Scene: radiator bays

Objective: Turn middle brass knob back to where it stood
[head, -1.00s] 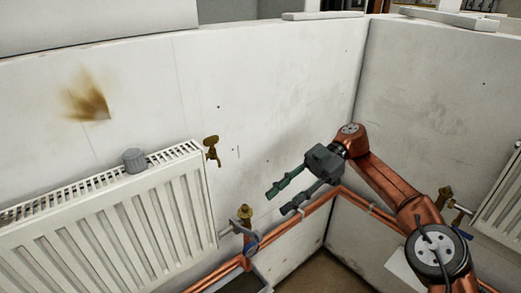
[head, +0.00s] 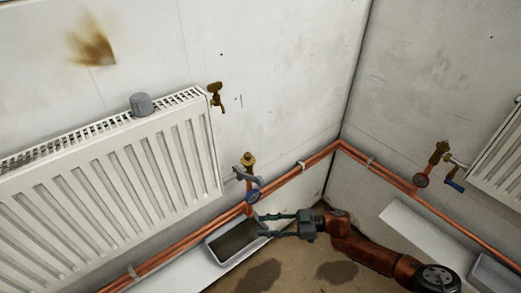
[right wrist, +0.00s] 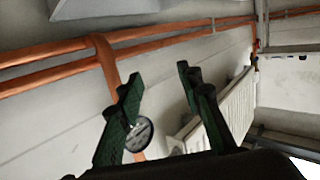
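A brass valve with a round brass top (head: 248,160) stands on the copper pipe right of the left radiator, with a grey lever beside it. It is the middle one of three brass fittings; I cannot be sure it is the task's knob. My right gripper (head: 264,227) is low, below this valve and over the tray's right edge, its green fingers apart and empty. In the right wrist view the open fingers (right wrist: 165,110) point toward the copper pipe, and a round gauge (right wrist: 140,135) shows beside the left finger. My left gripper is out of view.
A brass tap (head: 216,95) sits at the left radiator's (head: 120,190) top corner. Another brass valve (head: 440,150) is by the right radiator (head: 502,165). A grey tray (head: 218,236) lies below the middle valve. Copper pipes (head: 310,162) run along both walls.

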